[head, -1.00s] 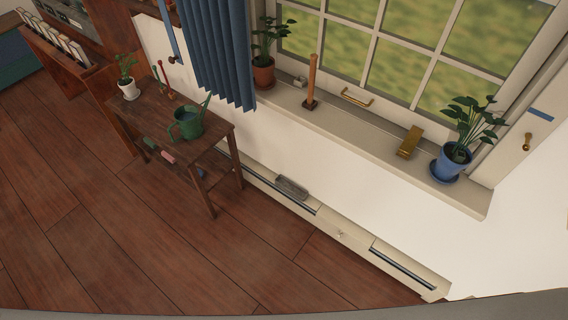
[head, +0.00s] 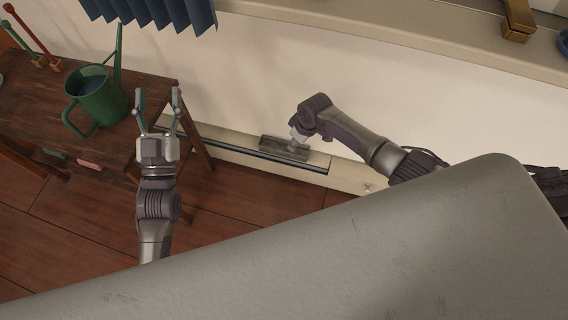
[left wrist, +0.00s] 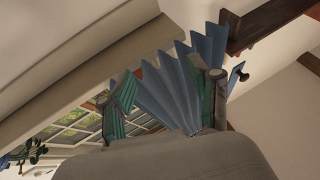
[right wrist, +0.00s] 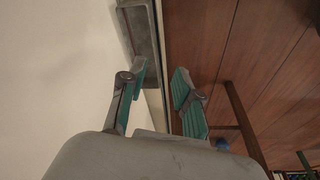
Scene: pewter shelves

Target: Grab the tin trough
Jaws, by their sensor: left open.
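The tin trough (head: 272,147) is a grey, long, shallow piece on the low ledge along the wall's foot. In the right wrist view its grey length (right wrist: 141,28) shows at the top, beyond the fingertips. My right gripper (head: 297,141) is over the trough's right part in the head view, its fingers mostly hidden by the wrist. In the right wrist view my right gripper (right wrist: 160,78) is open, with nothing between its fingers.
A wooden table (head: 150,88) at left carries a green watering can (head: 98,98). A window sill (head: 400,28) with a brass-coloured object (head: 518,20) runs above the ledge. A blue curtain (head: 150,10) hangs at the top.

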